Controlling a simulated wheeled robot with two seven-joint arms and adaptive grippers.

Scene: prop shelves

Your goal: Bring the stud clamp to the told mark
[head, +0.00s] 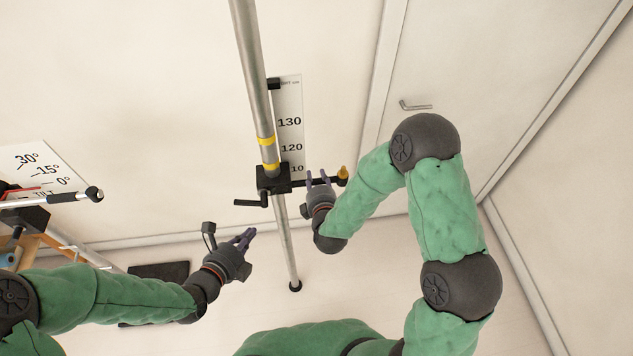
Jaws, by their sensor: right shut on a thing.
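The stud clamp (272,180) is a black block around an upright metal pole (248,55). It sits just below the lower of two yellow bands (270,168) on the pole, near the 110 label of the height scale (289,107). A black crank handle (251,202) sticks out to its left, and a bar with a brass-coloured tip (343,173) to its right. My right gripper (318,178) is shut on the clamp's bar, between block and tip. My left gripper (247,236) is left of and below the clamp, touching nothing; its finger gap is unclear.
A tilt board (40,165) marked 30°, 15° and 0° stands at the left, with a rod (60,198) in front. A dark mat (160,271) lies on the floor. A door with a handle (415,106) is behind at the right. Floor around the pole's foot looks clear.

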